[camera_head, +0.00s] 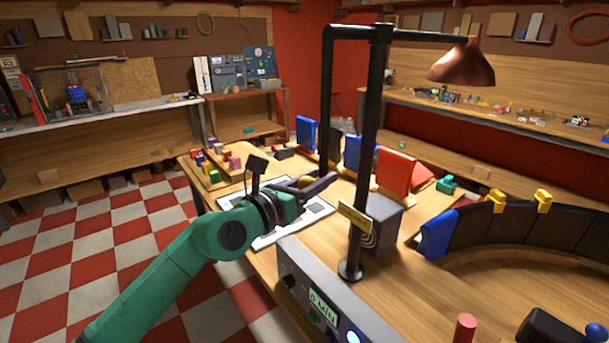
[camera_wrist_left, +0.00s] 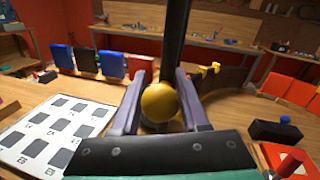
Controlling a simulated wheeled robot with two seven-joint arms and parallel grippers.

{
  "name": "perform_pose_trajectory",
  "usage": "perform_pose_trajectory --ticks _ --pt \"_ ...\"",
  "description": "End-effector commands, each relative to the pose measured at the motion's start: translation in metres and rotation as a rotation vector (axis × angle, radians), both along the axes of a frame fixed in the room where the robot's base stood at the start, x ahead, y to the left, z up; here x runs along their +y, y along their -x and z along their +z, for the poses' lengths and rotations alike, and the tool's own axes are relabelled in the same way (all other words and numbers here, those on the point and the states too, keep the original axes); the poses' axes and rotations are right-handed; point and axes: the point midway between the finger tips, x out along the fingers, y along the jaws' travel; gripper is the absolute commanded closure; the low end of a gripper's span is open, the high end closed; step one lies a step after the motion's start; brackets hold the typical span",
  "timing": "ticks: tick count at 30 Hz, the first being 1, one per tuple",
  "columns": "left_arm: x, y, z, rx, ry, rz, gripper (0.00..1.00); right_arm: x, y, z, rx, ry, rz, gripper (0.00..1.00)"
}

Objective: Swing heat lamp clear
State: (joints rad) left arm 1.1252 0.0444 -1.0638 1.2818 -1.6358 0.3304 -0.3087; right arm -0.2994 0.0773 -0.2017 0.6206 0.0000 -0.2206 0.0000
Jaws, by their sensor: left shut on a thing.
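The heat lamp's copper shade (camera_head: 462,65) hangs from a horizontal black arm (camera_head: 425,37) at the top right of the head view. A black post (camera_head: 368,130) on a round foot carries the arm. From the arm's left end a black bar (camera_head: 325,95) drops down to a yellow ball knob, seen clearly in the wrist view (camera_wrist_left: 160,102). My left gripper (camera_head: 312,184) is shut on this knob, with one finger on each side of it. The shade is over the right of the bench, near the curved dark segments. My right gripper is not in view.
A grey control box (camera_head: 318,300) stands in front of the post. Blue and red upright panels (camera_head: 397,172) stand behind it. Curved dark segments with yellow clips (camera_head: 495,201) lie to the right. A white sheet with dark squares (camera_wrist_left: 50,132) lies left of my gripper.

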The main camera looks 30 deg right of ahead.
Motion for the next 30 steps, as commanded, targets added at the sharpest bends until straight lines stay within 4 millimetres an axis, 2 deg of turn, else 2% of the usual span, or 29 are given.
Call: perform_pose_trajectory --ticks 1,7,8,9,10,22,26,30 --pt "0.002 -0.003 0.005 -0.002 0.012 0.007 1.00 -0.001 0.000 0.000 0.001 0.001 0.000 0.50" --pt "0.002 -0.003 0.005 -0.003 0.012 0.009 1.00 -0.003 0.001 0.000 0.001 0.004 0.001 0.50" --pt "0.002 -0.003 0.005 -0.002 0.013 0.009 0.52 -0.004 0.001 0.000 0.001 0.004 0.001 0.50" --pt "0.002 -0.003 0.005 -0.003 0.012 0.009 0.36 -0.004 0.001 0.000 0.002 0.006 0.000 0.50" --pt "0.002 -0.003 0.004 -0.002 0.012 0.008 0.27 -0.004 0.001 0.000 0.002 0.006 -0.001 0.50" --pt "0.006 -0.001 0.001 -0.002 0.005 0.005 0.27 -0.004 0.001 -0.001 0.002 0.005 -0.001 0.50" --pt "0.023 0.005 0.001 -0.004 0.005 0.005 0.27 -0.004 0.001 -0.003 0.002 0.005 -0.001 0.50" --pt "0.051 0.016 -0.002 -0.003 0.004 0.006 0.27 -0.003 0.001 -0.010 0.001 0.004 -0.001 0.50"
